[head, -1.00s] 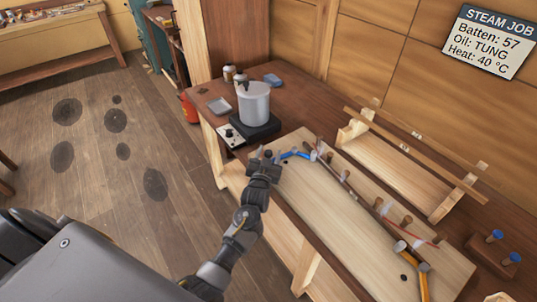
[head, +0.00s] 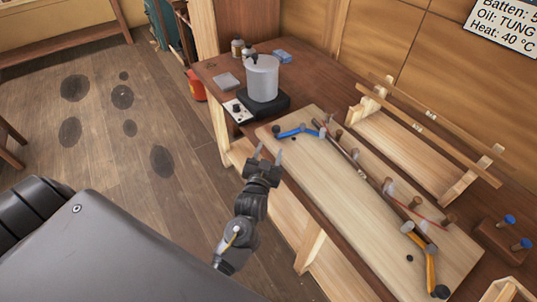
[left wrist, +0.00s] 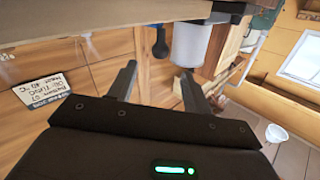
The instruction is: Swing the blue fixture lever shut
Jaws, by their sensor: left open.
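The blue fixture lever (head: 298,131) lies at the far left end of the pale board on the bench. Its dark knob end (head: 277,130) points left, and its other end meets a grey clamp part near the dark batten (head: 348,158). My left gripper (head: 269,153) is open and empty, in front of the board's near left edge, apart from the lever. In the left wrist view its two fingers (left wrist: 157,82) are spread with nothing between them. A dark knob (left wrist: 159,43) shows beyond them, probably the lever's end. My right gripper is out of view.
A grey pot (head: 262,78) stands on a black hotplate (head: 258,105) just behind the lever. An orange lever (head: 431,268) is at the board's near right end. Several pegs line the batten. A wooden rack (head: 405,145) stands behind. The board's middle (head: 350,205) is clear.

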